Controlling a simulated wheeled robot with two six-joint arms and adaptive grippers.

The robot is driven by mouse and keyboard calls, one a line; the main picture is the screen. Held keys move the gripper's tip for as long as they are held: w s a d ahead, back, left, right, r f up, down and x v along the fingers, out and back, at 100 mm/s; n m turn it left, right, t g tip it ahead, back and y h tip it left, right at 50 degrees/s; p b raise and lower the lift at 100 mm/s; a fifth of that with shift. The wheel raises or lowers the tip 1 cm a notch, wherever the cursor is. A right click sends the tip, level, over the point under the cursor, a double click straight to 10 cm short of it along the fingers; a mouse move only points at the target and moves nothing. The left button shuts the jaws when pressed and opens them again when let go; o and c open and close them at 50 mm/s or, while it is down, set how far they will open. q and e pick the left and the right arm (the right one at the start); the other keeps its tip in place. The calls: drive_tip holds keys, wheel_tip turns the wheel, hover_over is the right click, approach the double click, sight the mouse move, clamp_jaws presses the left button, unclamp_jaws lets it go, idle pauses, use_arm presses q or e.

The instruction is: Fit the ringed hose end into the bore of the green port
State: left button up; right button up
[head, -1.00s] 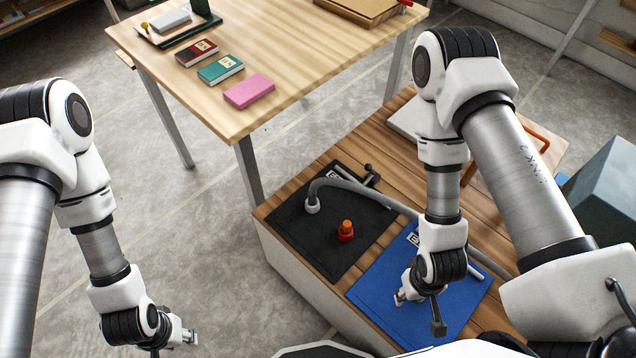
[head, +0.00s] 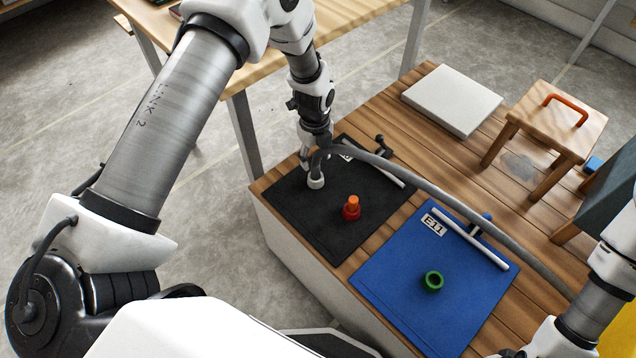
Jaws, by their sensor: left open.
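The grey hose arches over both mats. Its light ringed end (head: 316,183) points down at the black mat (head: 310,225). Whether the end touches the mat is hard to tell. My left gripper (head: 310,163) is open at the hose just above that end. The fingers are small and partly merge with the hose, so their exact fit around it is unclear. The green port (head: 432,282), a short ring with an open bore facing up, stands on the blue mat (head: 395,280), apart from the hose end. My right gripper is out of the picture; only its arm shows at the lower right.
A red port with an orange top (head: 352,208) stands on the black mat between hose end and green port. A grey bar (head: 470,238) lies along the blue mat's far side. A white slab (head: 452,102) and wooden stool (head: 550,130) stand behind. A higher wooden table (head: 270,75) is at the back.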

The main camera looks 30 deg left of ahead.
sight(316, 164)
use_arm(q)
drive_tip(key=shift+w+a+m, duration=0.1)
drive_tip(key=shift+w+m, duration=0.4)
drive_tip(key=shift+f, duration=0.45)
wheel_tip(316, 164, down, 6)
drive_tip(key=shift+s+f+b, duration=0.15)
drive_tip(key=shift+f+b, duration=0.05)
drive_tip(key=shift+b, duration=0.2)
clamp_jaws()
